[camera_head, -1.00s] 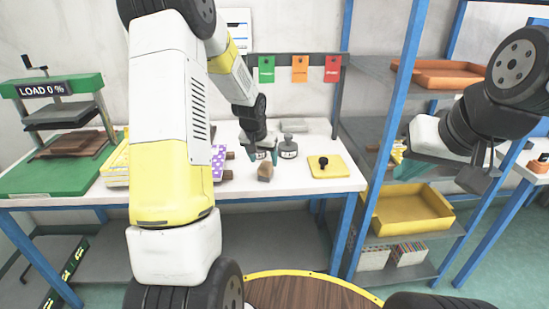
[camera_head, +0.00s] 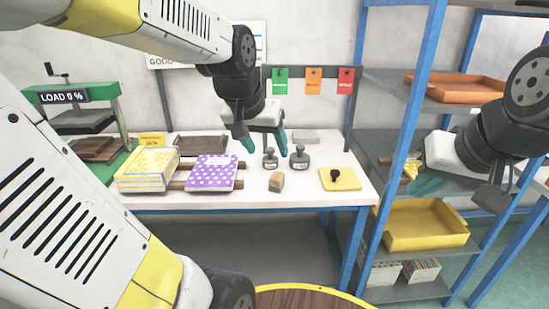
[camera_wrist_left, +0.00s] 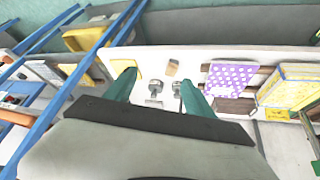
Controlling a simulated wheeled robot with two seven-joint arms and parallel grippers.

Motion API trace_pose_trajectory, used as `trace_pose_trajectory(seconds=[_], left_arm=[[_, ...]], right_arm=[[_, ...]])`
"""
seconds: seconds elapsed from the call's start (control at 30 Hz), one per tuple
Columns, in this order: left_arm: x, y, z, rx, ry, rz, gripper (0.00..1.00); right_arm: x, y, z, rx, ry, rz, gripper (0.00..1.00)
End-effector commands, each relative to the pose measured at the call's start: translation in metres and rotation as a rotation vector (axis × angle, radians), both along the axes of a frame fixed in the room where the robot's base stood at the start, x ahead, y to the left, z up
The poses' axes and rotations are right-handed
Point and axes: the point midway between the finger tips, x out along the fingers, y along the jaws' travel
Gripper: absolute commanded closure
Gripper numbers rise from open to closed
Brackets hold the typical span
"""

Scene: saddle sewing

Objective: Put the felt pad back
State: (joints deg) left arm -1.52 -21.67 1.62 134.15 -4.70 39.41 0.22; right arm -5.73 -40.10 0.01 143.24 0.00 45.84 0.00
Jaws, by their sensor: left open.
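No piece is plainly marked as the felt pad. A flat yellow square (camera_head: 343,181) with a black knob lies at the table's right front; a flat grey slab (camera_head: 305,136) lies at the back. My left gripper (camera_head: 264,146) is open and empty, pointing down above the back middle of the table. Two grey stamps (camera_head: 299,159) stand close to its fingers; they also show near the fingertips in the left wrist view (camera_wrist_left: 155,88). My right gripper (camera_head: 430,181) is in front of the shelf at the right; its jaws are not clear.
A small wooden block (camera_head: 276,182) lies in front of the stamps. A purple dotted book (camera_head: 212,173) and a yellow book stack (camera_head: 146,170) rest at left, near a green press (camera_head: 112,107). A blue-framed shelf (camera_head: 407,120) with a yellow bin (camera_head: 420,228) stands at right.

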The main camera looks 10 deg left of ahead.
Motion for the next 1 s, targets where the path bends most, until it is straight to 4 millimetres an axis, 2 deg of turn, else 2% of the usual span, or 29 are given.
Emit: trace_pose_trajectory(seconds=[0.03, 0.1, 0.2, 0.3, 0.43, 1.0], left_arm=[[-0.022, -0.004, 0.007, -0.017, -0.02, -0.002, 0.38], [-0.047, -0.008, 0.01, -0.04, -0.029, -0.004, 0.38], [-0.074, -0.013, 0.012, -0.066, -0.041, -0.009, 0.38], [-0.088, -0.016, 0.011, -0.083, -0.047, -0.013, 0.38], [-0.095, -0.018, 0.01, -0.089, -0.046, -0.015, 0.38], [-0.094, -0.018, 0.01, -0.089, -0.046, -0.014, 0.38]], right_arm=[[0.0, 0.0, 0.0, 0.0, 0.0, 0.0, 1.0], [0.0, 0.0, 0.0, 0.0, 0.0, 0.0, 1.0], [0.0, 0.0, 0.0, 0.0, 0.0, 0.0, 1.0], [0.0, 0.0, 0.0, 0.0, 0.0, 0.0, 1.0], [0.0, 0.0, 0.0, 0.0, 0.0, 0.0, 1.0], [0.0, 0.0, 0.0, 0.0, 0.0, 0.0, 1.0]])
